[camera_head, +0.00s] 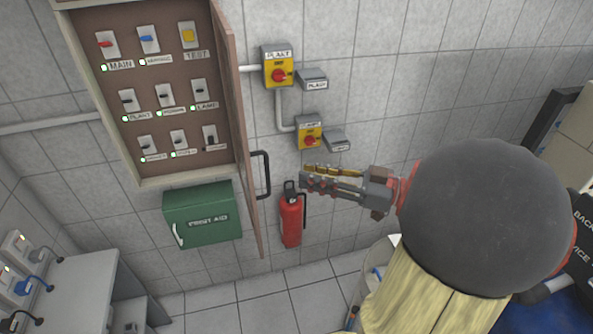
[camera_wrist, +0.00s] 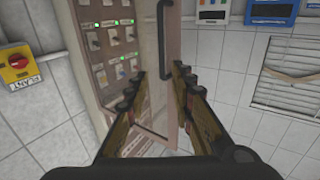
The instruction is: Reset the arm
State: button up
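My gripper (camera_head: 304,174) is held out in front of the tiled wall in the head view, pointing left, with nothing in its fingers. In the wrist view my gripper (camera_wrist: 160,74) shows its two fingers apart with a clear gap. The open cabinet door (camera_head: 238,130) with its black handle (camera_head: 262,175) is to the left of the fingertips in the head view. In the wrist view the door (camera_wrist: 157,40) and the handle (camera_wrist: 164,40) appear beyond the fingers. I cannot tell the exact distance, but no contact shows.
The switch cabinet (camera_head: 160,85) is on the left wall area. A green first aid box (camera_head: 203,215) is below it. A red extinguisher (camera_head: 291,220) stands below my fingers. Two yellow isolators (camera_head: 278,67) are on the wall. A grey bench (camera_head: 75,295) is lower left.

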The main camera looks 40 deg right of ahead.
jog(key=shift+s+d, duration=0.3)
jog(key=shift+s, duration=0.2)
dwell(0.3)
